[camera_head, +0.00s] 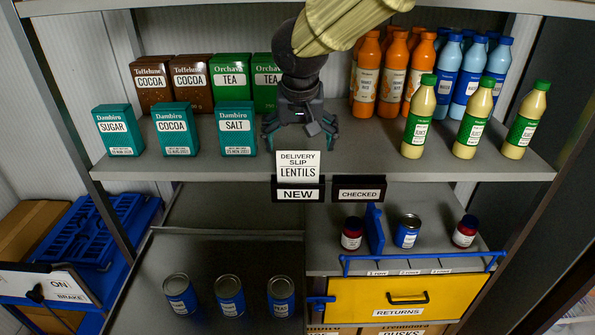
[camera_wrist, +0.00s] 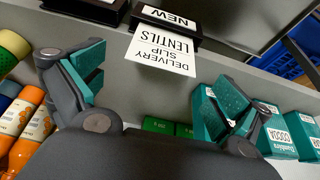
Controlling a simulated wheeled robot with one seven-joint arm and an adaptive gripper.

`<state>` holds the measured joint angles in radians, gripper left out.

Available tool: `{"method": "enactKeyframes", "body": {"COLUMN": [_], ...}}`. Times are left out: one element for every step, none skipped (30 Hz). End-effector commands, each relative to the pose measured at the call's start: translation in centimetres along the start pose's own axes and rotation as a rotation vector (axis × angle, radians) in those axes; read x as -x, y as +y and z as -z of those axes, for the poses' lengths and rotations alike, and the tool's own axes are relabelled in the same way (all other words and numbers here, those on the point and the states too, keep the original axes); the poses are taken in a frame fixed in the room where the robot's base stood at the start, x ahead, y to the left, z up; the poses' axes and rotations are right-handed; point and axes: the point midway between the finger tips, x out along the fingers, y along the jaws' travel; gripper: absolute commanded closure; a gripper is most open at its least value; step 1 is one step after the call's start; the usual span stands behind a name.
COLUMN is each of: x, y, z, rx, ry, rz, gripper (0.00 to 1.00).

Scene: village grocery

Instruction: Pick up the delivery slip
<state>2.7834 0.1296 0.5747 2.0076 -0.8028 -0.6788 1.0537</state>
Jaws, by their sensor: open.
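The delivery slip (camera_head: 298,165) is a white card printed "DELIVERY SLIP LENTILS". It stands upright in the black holder marked "NEW" (camera_head: 298,194) at the front edge of the upper shelf. In the wrist view the slip (camera_wrist: 162,52) appears upside down, with its holder (camera_wrist: 168,20) beyond it. My gripper (camera_head: 300,140) is above and behind the slip in the head view. In the wrist view my gripper's fingers (camera_wrist: 158,88) are spread wide, with the slip in the gap between them and apart from both. Nothing is held.
A black holder marked "CHECKED" (camera_head: 359,189) sits right of the slip. Teal boxes (camera_head: 235,130) stand left of my gripper and yellow-green bottles (camera_head: 419,118) right of it. Bare shelf (camera_head: 350,150) lies between. Below are cans (camera_head: 229,295) and a yellow drawer marked "RETURNS" (camera_head: 390,298).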

Motion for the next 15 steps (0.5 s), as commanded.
{"method": "enactKeyframes", "body": {"x": [-0.4, -0.6, -0.9, -1.0, -1.2, -1.3, -1.4, -1.4, -1.6, -1.7, -1.9, -2.2, -2.5, -2.8, -3.2], "y": [0.0, 0.0, 0.0, 0.0, -0.1, -0.1, -0.1, -0.1, -0.2, -0.2, -0.3, -0.3, -0.3, -0.4, -0.5], "z": [0.0, 0.0, 0.0, 0.0, 0.0, 0.0, -0.1, 0.0, 0.0, 0.0, 0.0, 0.0, 0.0, -0.1, 0.0], "rx": [0.001, 0.001, 0.001, 0.001, 0.001, 0.001, 0.002, 0.002, 0.004, 0.004, 0.004, 0.004, 0.006, 0.005, 0.006], "ry": [-0.002, -0.001, -0.001, -0.001, -0.001, -0.001, -0.001, -0.001, -0.001, -0.001, -0.002, -0.003, -0.003, -0.004, -0.003], "rz": [-0.001, -0.001, -0.001, 0.000, 0.000, 0.001, 0.001, 0.001, 0.001, 0.001, 0.001, 0.000, 0.000, 0.000, 0.000], "gripper": [0.00, 0.00, 0.00, 0.00, 0.00, 0.00, 0.00, 0.00, 0.00, 0.00, 0.00, 0.00, 0.00, 0.00, 0.00]}}
